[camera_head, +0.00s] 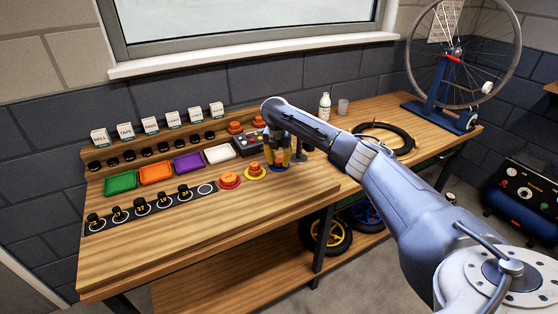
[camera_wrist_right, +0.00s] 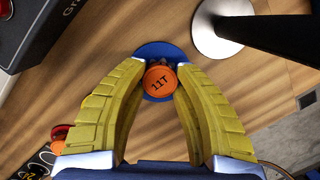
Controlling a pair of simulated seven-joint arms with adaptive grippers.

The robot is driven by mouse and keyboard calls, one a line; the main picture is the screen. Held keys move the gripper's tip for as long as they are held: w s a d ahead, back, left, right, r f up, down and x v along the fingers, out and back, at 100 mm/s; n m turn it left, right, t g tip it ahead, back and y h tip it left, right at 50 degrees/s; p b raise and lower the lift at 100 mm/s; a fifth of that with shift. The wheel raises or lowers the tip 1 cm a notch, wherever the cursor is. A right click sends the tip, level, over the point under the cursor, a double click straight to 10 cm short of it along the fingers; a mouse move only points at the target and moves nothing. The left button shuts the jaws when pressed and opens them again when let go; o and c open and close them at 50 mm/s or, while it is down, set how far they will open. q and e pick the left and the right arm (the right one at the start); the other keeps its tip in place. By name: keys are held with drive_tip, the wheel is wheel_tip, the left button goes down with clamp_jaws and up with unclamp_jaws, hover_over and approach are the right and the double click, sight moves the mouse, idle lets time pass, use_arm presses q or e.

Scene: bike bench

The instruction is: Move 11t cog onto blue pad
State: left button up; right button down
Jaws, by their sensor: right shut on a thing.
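The 11t cog (camera_wrist_right: 160,81) has an orange top marked "11T" and shows between the yellow fingers of my right gripper (camera_wrist_right: 161,72) in the right wrist view. The gripper is shut on it. The round blue pad (camera_wrist_right: 160,49) lies directly beneath the cog, its rim showing around it. Whether the cog touches the pad cannot be told. In the head view my right gripper (camera_head: 278,158) points down over the pad at the bench's middle, hiding most of the pad. My left gripper is not in view.
Left of the gripper, orange-topped cogs sit on a yellow pad (camera_head: 255,178) and a red pad (camera_head: 230,185). A dark control box (camera_head: 250,143) stands just behind. A round metal base with a black post (camera_wrist_right: 222,30) is close by. The front bench is clear.

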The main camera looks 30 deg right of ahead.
sight(278, 163)
drive_tip(key=shift+f, duration=0.15)
drive_tip(key=c, duration=1)
unclamp_jaws()
drive_tip(key=shift+c, duration=0.2)
wheel_tip(278, 163, up, 12)
drive_tip(key=s+a, duration=0.1)
drive_tip(key=shift+s+a, duration=0.2)
drive_tip(key=shift+a, duration=0.1)
drive_tip(key=shift+d, duration=0.1)
